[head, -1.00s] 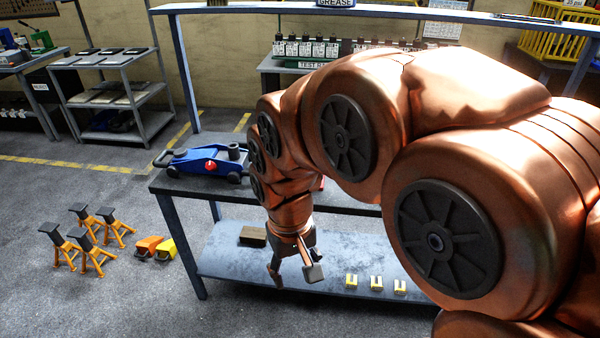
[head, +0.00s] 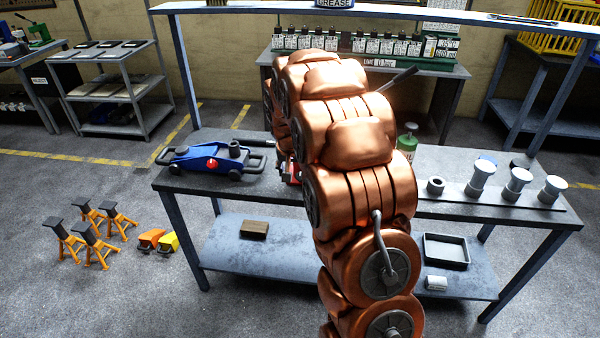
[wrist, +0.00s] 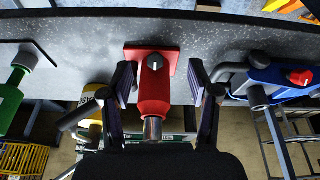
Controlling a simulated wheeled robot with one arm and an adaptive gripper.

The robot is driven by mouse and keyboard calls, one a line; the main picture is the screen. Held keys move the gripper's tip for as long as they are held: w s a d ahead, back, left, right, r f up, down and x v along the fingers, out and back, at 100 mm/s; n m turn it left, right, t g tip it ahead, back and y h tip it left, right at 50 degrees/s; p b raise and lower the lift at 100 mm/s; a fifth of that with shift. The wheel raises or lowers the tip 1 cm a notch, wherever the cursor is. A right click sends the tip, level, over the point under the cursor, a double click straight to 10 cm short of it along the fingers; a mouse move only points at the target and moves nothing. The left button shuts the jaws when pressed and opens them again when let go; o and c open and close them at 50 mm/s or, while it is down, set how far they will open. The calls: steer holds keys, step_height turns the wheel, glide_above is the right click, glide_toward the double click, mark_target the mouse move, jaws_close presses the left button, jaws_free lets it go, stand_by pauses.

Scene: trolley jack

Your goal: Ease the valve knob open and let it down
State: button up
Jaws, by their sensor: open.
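A red jack-like body (wrist: 153,92) with a square red base stands on the bench top. It bears a round dark knob (wrist: 155,62) with a pale pointer mark. My gripper (wrist: 159,72) is open, with one finger on each side of this red body and a gap showing on both sides. In the head view the red body (head: 292,173) is mostly hidden behind my arm, and my gripper is hidden too. A blue trolley jack (head: 205,158) with a red knob (head: 212,164) sits to its left on the bench; it also shows in the wrist view (wrist: 275,77).
The bench (head: 180,187) also holds a green bottle (head: 407,145), a dark ring (head: 436,186) and several pale cylinders on a strip. The lower shelf (head: 215,262) carries a brown block (head: 254,229) and a dark tray (head: 446,252). Jack stands (head: 85,248) are on the floor at left.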

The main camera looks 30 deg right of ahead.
steer(key=m, duration=0.1)
glide_toward(300, 175)
step_height(300, 175, down, 2)
steer(key=shift+t, duration=0.3)
steer(key=shift+d+p+x, duration=0.2)
steer(key=shift+p+x, duration=1.65)
steer(key=shift+x, duration=2)
steer(key=c, duration=1.2)
